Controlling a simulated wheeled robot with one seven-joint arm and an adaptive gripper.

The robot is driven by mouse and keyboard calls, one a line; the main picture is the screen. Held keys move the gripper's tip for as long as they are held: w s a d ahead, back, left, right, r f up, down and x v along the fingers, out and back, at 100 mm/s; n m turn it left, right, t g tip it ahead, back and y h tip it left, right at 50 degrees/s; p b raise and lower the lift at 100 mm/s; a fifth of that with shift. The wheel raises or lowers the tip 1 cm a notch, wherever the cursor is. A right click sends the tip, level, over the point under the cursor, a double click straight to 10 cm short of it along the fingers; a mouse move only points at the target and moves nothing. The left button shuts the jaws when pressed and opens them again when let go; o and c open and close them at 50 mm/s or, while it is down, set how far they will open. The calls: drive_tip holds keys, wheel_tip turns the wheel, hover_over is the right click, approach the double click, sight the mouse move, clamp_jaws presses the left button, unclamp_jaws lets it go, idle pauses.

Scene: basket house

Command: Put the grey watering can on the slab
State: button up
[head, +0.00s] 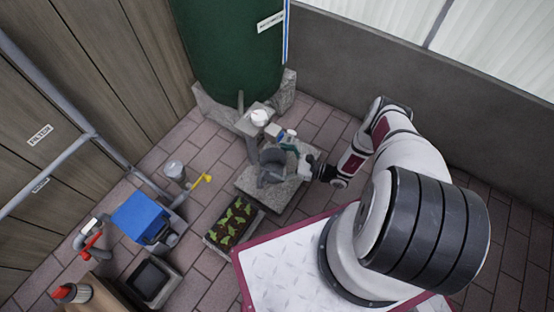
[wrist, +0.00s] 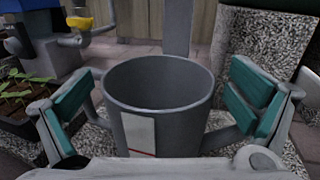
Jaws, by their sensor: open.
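The grey watering can (head: 271,166) stands upright on the speckled stone slab (head: 279,196), just in front of a grey post. In the wrist view the can (wrist: 155,90) is close, with its round open top and a pale label facing me. My gripper (head: 293,158) comes in from the right at the can. In the wrist view its teal-padded fingers (wrist: 163,100) are open, one on each side of the can, with visible gaps at both sides. The can's base is partly hidden by my gripper's body.
A green tank (head: 230,50) on stone blocks stands behind. A planter of seedlings (head: 233,222) sits at the slab's front left. A blue box (head: 141,216), a yellow-handled tap (head: 203,181) and a black tray (head: 151,281) are farther left. Brick paving is clear to the right.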

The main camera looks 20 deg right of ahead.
drive_tip(key=v, duration=1.2)
drive_tip(key=w+d+r+n+g, duration=0.1)
drive_tip(key=w+r+n+g, duration=0.2)
drive_tip(key=r, duration=0.4)
drive_tip(key=w+d+r+n+g+y, duration=0.1)
drive_tip(key=w+r+n+g, duration=0.15)
drive_tip(key=r, duration=0.45)
drive_tip(key=w+d+r+n+g, duration=0.1)
drive_tip(key=w+r+n+g, duration=0.15)
drive_tip(key=r, duration=0.45)
drive_tip(key=s+a+r+n+g+h, duration=0.1)
drive_tip(key=a+r+n+g+h, duration=0.2)
drive_tip(key=r, duration=0.9)
drive_tip(key=s+a+r+n+g+h, duration=0.1)
drive_tip(key=a+r+n+g, duration=0.3)
drive_tip(key=r, duration=0.8)
drive_tip(key=s+a+r+n+h, duration=0.3)
drive_tip(key=s+r, duration=0.4)
drive_tip(key=s+a+r+n+h, duration=0.3)
drive_tip(key=s+a+r, duration=0.1)
drive_tip(key=s+r, duration=0.3)
drive_tip(key=s+d+r+n+t+h, duration=0.1)
drive_tip(key=s+n+t+h, duration=0.2)
drive_tip(key=s, duration=1.3)
drive_tip(key=shift+s+d+r+n+t+h+p, duration=0.25)
drive_tip(key=shift+d+n+t+h+p, duration=0.15)
drive_tip(key=shift+n+h, duration=0.5)
